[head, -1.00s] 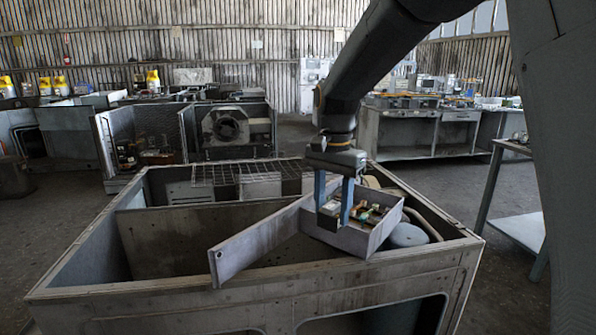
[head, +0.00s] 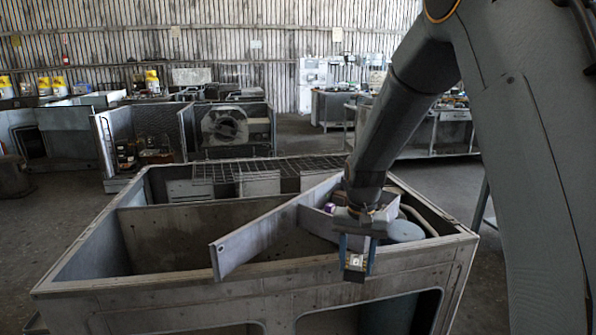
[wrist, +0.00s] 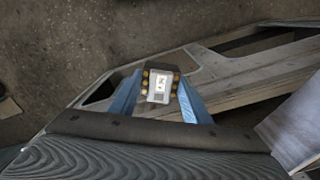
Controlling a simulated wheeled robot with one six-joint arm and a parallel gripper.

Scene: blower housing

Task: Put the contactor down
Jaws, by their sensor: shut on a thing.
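The contactor (head: 355,262) is a small dark block with a pale label face. My gripper (head: 356,268) is shut on it, with one blue finger on each side. In the head view it hangs in front of the front wall of the blower housing (head: 200,290). In the wrist view the contactor (wrist: 160,84) shows its white label and brass-coloured terminals between the blue fingers (wrist: 160,95). The housing's rim and the floor show beyond it. I see nothing touching it from below.
An electrical box with an open grey door panel (head: 265,238) sits across the housing, partly hidden behind my arm. A round grey part (head: 405,231) lies to its right. Grey floor (wrist: 100,40) shows beyond the housing. A wire grid (head: 250,170) covers the housing's back part.

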